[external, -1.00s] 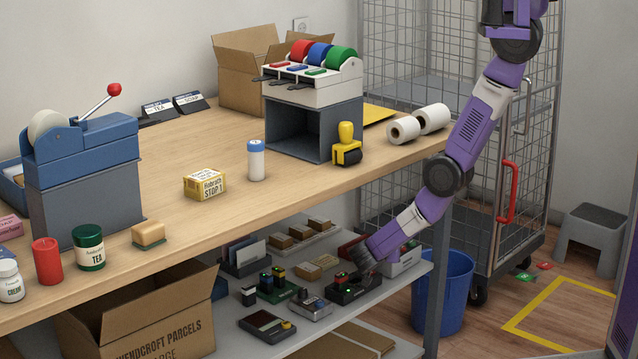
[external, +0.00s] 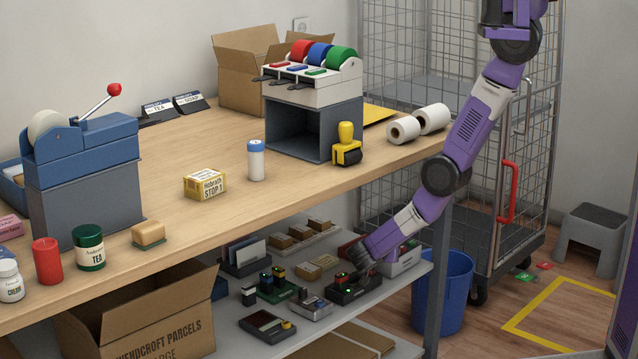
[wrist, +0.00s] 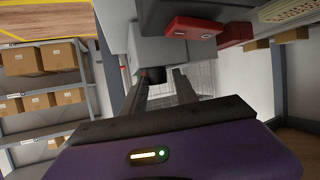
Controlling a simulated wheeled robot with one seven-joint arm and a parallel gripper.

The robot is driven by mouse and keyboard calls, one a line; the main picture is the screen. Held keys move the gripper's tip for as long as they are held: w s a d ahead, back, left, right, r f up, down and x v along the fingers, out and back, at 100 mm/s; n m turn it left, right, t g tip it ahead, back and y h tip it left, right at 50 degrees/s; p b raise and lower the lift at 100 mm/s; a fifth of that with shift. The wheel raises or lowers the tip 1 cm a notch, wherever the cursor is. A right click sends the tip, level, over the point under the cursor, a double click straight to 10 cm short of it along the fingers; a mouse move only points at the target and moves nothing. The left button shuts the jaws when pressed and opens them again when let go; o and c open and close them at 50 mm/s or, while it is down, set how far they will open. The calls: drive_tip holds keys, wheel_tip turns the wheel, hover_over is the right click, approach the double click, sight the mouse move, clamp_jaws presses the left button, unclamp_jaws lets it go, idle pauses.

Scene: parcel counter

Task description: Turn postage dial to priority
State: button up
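My gripper (external: 362,269) reaches in over the lower shelf (external: 390,290), at a small black device (external: 345,291) with a green light on top. In the wrist view my gripper (wrist: 163,78) has its two fingers apart. A short dark knob-like part (wrist: 153,75) on a grey block (wrist: 160,48) shows between the fingertips, closer to the left finger; I cannot tell if they touch. No dial markings can be read, and I cannot tell for certain which part is the postage dial. My gripper and forearm partly hide the black device in the external view.
A green-based stand (external: 278,291), a grey device (external: 311,307) and a dark pad (external: 267,325) stand left of my gripper. A grey tray (external: 405,262) is close on its right. The wooden counter (external: 300,190) is above, with a blue bin (external: 443,290) beyond the shelf end.

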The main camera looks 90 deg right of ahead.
drive_tip(key=p+v, duration=0.2)
drive_tip(key=v, duration=0.4)
drive_tip(key=shift+w+a+r, duration=0.15)
drive_tip(key=shift+a+r, duration=0.05)
drive_tip(key=shift+r, duration=0.05)
drive_tip(key=shift+w+a+r+p, duration=0.15)
drive_tip(key=shift+a+p, duration=0.2)
drive_tip(key=shift+a, duration=0.15)
